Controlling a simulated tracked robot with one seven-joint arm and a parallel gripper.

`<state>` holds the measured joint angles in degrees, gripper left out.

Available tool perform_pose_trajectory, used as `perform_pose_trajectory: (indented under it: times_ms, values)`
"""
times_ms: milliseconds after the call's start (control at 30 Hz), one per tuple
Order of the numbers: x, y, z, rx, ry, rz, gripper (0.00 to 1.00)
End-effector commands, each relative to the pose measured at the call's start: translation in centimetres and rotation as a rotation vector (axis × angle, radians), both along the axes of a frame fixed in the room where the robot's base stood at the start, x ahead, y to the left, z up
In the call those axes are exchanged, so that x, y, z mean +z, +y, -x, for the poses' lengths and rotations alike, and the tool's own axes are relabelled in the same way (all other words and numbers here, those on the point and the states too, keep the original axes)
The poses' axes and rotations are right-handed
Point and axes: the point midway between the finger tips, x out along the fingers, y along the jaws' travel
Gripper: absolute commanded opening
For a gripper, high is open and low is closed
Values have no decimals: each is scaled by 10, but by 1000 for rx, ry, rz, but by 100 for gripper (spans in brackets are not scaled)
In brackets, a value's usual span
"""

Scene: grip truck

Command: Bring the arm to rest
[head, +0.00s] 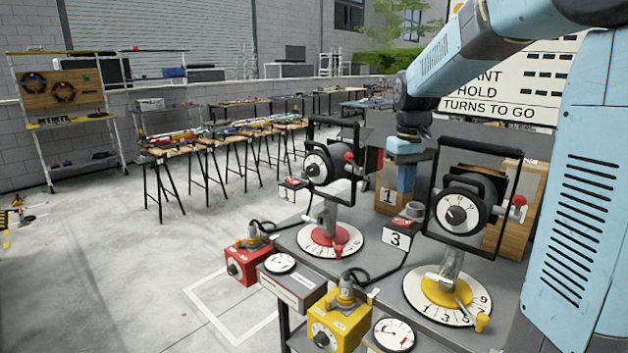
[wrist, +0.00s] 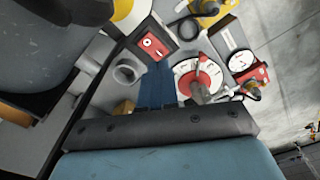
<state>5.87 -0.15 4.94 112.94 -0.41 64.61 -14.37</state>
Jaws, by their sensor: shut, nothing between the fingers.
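My light-blue arm comes in from the right in the head view and bends down over the workbench (head: 375,262). My gripper (head: 405,192) points down with its blue fingers together and nothing between them. It hangs between two black-framed lamp heads, the left one (head: 318,168) with a red knob and the right one (head: 460,212). In the wrist view the blue fingers of my gripper (wrist: 157,85) lie side by side, with a white dial with a red centre (wrist: 183,68) beyond them. I cannot tell the exact gap to the bench.
A yellow-centred dial (head: 412,288) stands under the right lamp. A red box (head: 243,265) and a yellow box (head: 335,325) stand at the bench's left and front. A grey cup (head: 415,209) is near my gripper. Trestle tables (head: 225,145) stand behind; the floor at left is open.

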Motion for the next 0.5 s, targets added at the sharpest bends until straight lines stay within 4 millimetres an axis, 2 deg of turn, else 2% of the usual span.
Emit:
perform_pose_trajectory:
  times_ms: [200,500]
  values:
    - [23,4,54,-46,-94,6,0]
    - [36,8,128,-113,-223,-3,0]
